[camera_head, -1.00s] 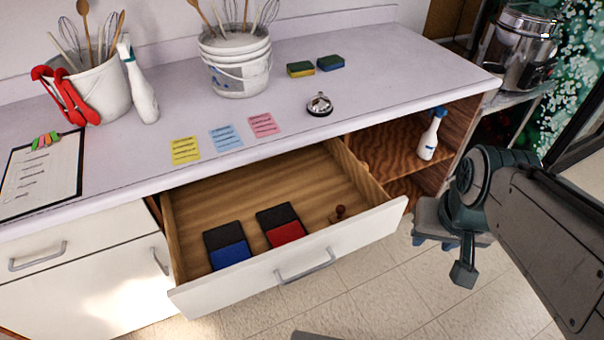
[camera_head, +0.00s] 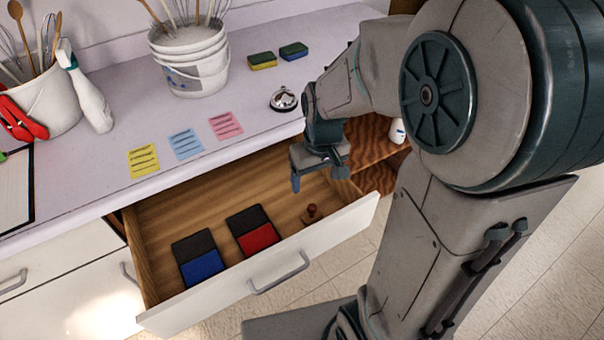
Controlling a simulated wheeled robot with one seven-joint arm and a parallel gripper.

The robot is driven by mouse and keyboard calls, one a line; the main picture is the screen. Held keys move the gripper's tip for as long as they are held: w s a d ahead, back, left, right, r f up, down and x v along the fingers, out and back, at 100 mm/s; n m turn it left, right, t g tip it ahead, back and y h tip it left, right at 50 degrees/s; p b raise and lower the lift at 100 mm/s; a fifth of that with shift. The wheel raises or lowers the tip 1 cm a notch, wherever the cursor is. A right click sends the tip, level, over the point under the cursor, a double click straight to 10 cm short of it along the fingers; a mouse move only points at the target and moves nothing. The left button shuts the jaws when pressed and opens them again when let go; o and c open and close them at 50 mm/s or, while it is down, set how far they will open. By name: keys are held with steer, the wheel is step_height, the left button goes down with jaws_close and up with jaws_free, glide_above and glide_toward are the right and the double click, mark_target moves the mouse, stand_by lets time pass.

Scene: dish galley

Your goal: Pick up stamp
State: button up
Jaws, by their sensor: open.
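The stamp (camera_head: 312,212) is a small brown piece with a rounded knob, standing in the open drawer (camera_head: 283,266) near its front right corner. My gripper (camera_head: 318,180) is above the right part of the drawer, a little behind and above the stamp, pointing down. It is open and empty, apart from the stamp. Two ink pads lie in the drawer left of the stamp: one red and black (camera_head: 260,238), one blue and black (camera_head: 203,266).
The counter (camera_head: 240,120) behind the drawer holds a bell (camera_head: 284,99), sponges (camera_head: 263,60), sticky notes (camera_head: 185,143), a white bucket (camera_head: 190,72) and a spray bottle (camera_head: 90,97). A shelf (camera_head: 375,140) is right of the drawer, partly hidden by my arm.

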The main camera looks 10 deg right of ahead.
steer(key=n+g, duration=0.1)
glide_above(312, 206)
step_height(312, 206, down, 6)
step_height(312, 206, down, 9)
steer(key=shift+a+r, duration=0.15)
steer(key=shift+f, duration=2.55)
steer(key=c, duration=1.1)
